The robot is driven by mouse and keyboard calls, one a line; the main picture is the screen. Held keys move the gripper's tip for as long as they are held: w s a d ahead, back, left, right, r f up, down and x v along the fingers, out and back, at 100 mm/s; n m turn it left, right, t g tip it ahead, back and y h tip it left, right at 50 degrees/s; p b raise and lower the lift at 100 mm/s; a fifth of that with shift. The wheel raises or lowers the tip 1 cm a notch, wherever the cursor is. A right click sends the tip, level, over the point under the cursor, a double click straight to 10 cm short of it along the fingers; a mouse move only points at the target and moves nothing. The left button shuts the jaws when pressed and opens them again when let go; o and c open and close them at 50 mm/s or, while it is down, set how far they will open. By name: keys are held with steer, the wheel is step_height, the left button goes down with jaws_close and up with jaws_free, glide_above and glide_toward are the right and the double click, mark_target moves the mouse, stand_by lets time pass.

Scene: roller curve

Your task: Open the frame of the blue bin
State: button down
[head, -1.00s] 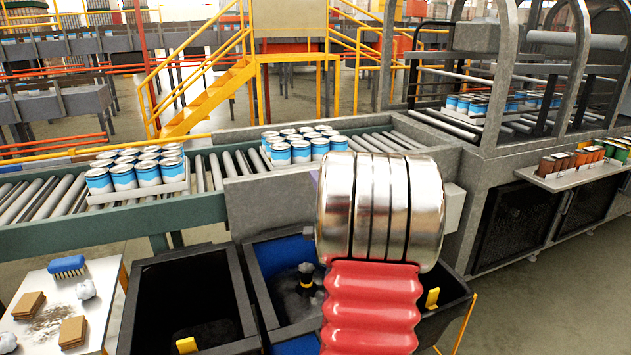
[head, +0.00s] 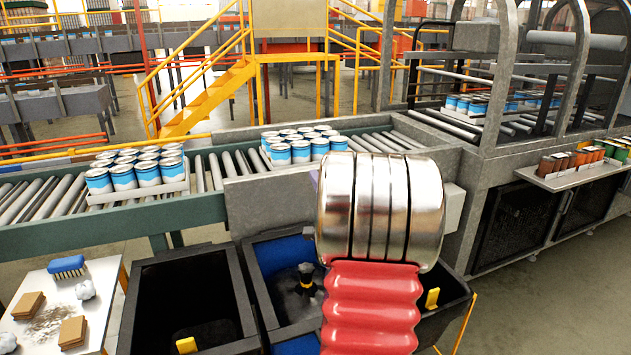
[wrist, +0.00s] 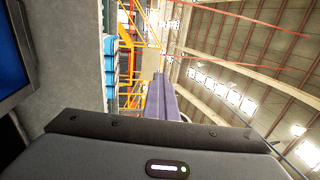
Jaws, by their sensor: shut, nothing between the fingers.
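The blue bin (head: 262,285) stands in front of the conveyor, with a dark frame around its top and blue inner walls. A yellow tab (head: 432,298) shows at its right side. My silver and red arm hides part of the bin. In the wrist view, a blue surface with a dark edge (wrist: 12,62) is at the far left; I cannot tell if it is the bin. My gripper (wrist: 155,78) shows two purple-grey fingers together, empty; the head view mostly hides it behind my arm.
A black bin (head: 190,295) with a yellow tab stands to the left, beside a small table (head: 95,310) with a blue brush. Behind is a roller conveyor (head: 235,165) carrying trays of blue-white cans. A grey machine (head: 510,200) stands at right.

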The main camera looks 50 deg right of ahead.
steer(key=c, duration=2.5)
jaws_free()
steer(key=o, duration=0.5)
steer(key=v, duration=1.4)
